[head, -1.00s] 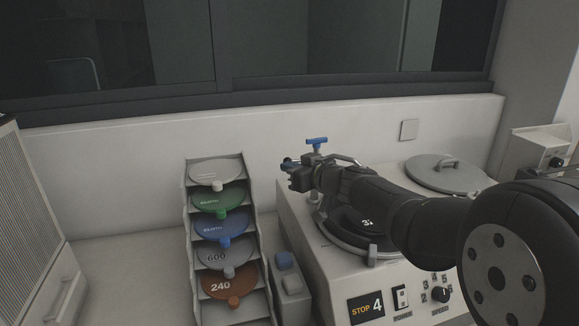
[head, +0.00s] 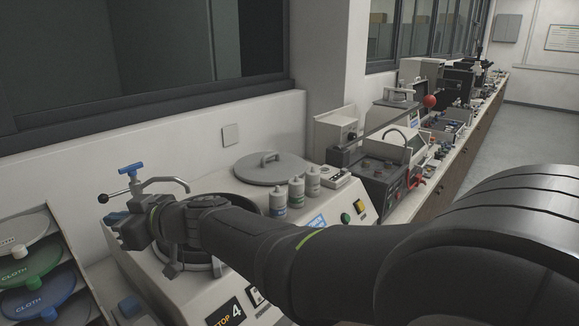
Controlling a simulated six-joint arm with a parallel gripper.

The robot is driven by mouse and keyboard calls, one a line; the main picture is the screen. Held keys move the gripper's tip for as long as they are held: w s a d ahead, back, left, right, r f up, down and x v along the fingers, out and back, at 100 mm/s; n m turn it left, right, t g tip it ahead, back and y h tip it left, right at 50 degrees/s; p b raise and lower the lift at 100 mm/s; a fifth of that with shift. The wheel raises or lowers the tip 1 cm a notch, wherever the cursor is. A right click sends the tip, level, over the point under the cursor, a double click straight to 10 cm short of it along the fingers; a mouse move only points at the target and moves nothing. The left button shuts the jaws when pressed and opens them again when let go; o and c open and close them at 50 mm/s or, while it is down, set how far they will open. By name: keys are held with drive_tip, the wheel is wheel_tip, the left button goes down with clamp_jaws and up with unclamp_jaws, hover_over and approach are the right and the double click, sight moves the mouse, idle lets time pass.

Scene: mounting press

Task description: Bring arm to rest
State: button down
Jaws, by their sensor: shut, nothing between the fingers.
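My gripper (head: 128,229) is at the left in the head view, at the end of my dark arm, which reaches in from the lower right. It is over the left part of a polishing machine (head: 289,256), near a blue-handled tap (head: 131,171). I see nothing held in it. The fingers are small and partly merged with the gripper body in this view. My arm hides much of the machine's round bowl and part of its front panel.
A disc rack (head: 78,246) stands at the left edge. A grey lid (head: 270,168) and several bottles (head: 296,192) sit on the machine, right of my gripper. Further equipment crowds the bench to the right. The floor (head: 540,135) at the far right is clear.

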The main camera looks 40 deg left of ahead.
drive_tip(key=shift+a, duration=0.1)
drive_tip(key=a+f, duration=0.1)
drive_tip(key=a, duration=0.3)
drive_tip(key=w+a, duration=0.1)
drive_tip(key=a, duration=0.4)
drive_tip(key=a+f, duration=0.1)
drive_tip(key=a, duration=0.3)
drive_tip(key=shift+w+a+f, duration=0.25)
drive_tip(key=shift+a+f, duration=0.05)
drive_tip(key=shift+f, duration=0.05)
drive_tip(key=s+d+r, duration=0.2)
drive_tip(key=d+r, duration=0.1)
drive_tip(key=d, duration=1.1)
drive_tip(key=a+f, duration=0.1)
drive_tip(key=a, duration=0.3)
drive_tip(key=w+a+f, duration=0.1)
drive_tip(key=a, duration=0.4)
drive_tip(key=w+a+f, duration=0.1)
drive_tip(key=a, duration=0.4)
drive_tip(key=shift+a, duration=0.15)
drive_tip(key=n+g+h, duration=0.2)
drive_tip(key=n+g, duration=0.1)
drive_tip(key=g, duration=0.1)
approach(105, 202)
drive_tip(key=shift+s+d+f, duration=0.1)
drive_tip(key=shift+s+d, duration=0.1)
drive_tip(key=shift+s, duration=0.55)
drive_tip(key=shift+d, duration=0.2)
idle(0.9)
